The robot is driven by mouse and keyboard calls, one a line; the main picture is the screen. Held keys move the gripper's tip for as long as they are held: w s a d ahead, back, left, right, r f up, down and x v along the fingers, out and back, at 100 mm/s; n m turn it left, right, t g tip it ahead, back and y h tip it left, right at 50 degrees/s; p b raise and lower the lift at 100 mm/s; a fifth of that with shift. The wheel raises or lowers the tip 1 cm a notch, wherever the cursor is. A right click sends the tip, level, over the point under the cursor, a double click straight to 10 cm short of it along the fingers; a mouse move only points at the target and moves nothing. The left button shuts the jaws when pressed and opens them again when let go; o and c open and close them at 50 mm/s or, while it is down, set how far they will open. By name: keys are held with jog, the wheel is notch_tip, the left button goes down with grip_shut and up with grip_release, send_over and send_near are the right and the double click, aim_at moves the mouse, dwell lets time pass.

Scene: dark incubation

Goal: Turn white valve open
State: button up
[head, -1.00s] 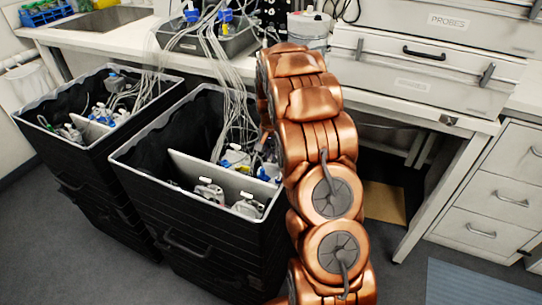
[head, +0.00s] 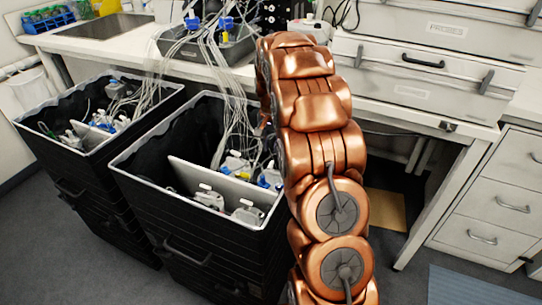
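Several small white and blue fittings (head: 236,164) with pale tubes sit in the near black bin (head: 205,258), some beside a white divider plate (head: 208,180). More white fittings (head: 103,124) lie in the other black bin (head: 75,165). Blue-topped fittings (head: 226,23) stand at the grey tray on the counter. I cannot tell which of these, if any, is the white valve. My copper arm rises right of the near bin and bends over at the top. Its end is mostly hidden behind its own links; only a small copper sliver shows at its left edge, above the bin, and no fingers can be made out.
The counter (head: 110,42) runs along the back, with a sink (head: 105,24) at left and a grey tray (head: 205,48) of tubing. A white cabinet labelled PROBES (head: 445,30) and drawers (head: 490,200) stand at right. Loose tubes hang from counter to bins. Floor at right is mostly clear.

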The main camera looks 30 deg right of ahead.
jog(key=shift+r, duration=2.1)
jog(key=s+a+r+n, duration=0.1)
jog(key=s+a+n, duration=0.1)
jog(key=s+a, duration=0.5)
jog(key=s+a+r+n+g, duration=0.1)
jog(key=s+a+r+n, duration=0.1)
jog(key=s+a, duration=0.5)
jog(key=s+a+r+n+g, duration=0.1)
jog(key=s+a+n, duration=0.3)
jog(key=s, duration=0.9)
jog(key=shift+s+a+r, duration=0.15)
jog(key=shift+a, duration=0.75)
jog(key=shift+s+a+r, duration=0.1)
jog(key=shift+a, duration=0.75)
jog(key=s+a+f+n, duration=0.2)
jog(key=s+a+n, duration=0.1)
jog(key=s, duration=0.8)
notch_tip(320, 180, up, 16)
jog(key=p, duration=1.4)
jog(key=shift+w+f+p, duration=0.2)
jog(key=shift+w+p, duration=0.15)
jog(key=shift+d, duration=0.1)
